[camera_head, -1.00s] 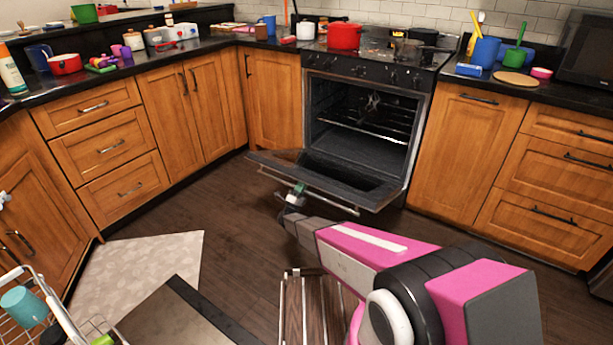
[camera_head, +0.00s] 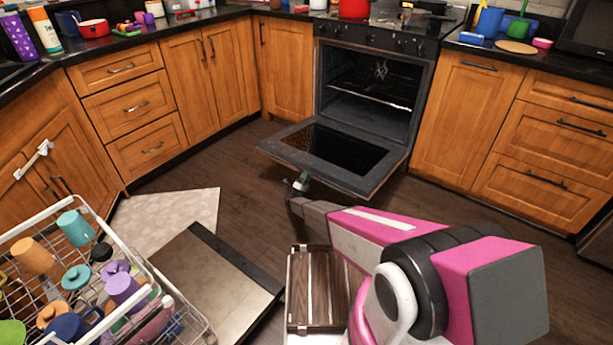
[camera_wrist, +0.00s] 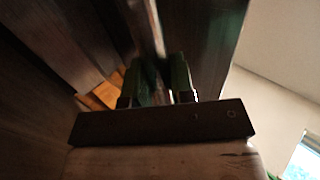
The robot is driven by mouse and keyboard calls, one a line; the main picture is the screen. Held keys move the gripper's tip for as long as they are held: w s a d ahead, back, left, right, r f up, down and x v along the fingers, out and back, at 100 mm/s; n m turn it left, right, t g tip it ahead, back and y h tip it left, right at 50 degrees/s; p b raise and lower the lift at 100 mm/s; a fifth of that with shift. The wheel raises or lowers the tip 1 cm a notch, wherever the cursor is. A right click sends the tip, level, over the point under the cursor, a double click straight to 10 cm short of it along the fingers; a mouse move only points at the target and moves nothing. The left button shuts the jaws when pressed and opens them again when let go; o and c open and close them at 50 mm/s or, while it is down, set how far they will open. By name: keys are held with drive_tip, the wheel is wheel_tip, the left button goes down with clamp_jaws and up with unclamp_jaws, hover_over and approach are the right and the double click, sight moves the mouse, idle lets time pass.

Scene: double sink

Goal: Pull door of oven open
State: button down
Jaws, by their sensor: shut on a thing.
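The oven (camera_head: 367,85) stands between wooden cabinets, its cavity and wire rack exposed. Its door (camera_head: 378,172) is swung down, inner face and dark glass panel upward, looking close to level. My gripper (camera_head: 301,181) is low at the door's front edge, left of its middle. In the wrist view, my gripper's green fingers (camera_wrist: 163,80) are shut around a thin metal bar, the oven door handle (camera_wrist: 150,28). In the head view the handle is mostly hidden beneath the door edge.
A wire dish rack (camera_head: 115,285) with cups and a pot lid is at lower left. A patterned mat (camera_head: 178,220) lies on the floor. Cabinets flank the oven. Dark wood floor (camera_head: 235,185) is clear left of the door.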

drive_tip(key=shift+s+a, duration=0.1)
drive_tip(key=shift+s, duration=0.05)
drive_tip(key=c, duration=1.3)
unclamp_jaws()
drive_tip(key=shift+o, duration=0.2)
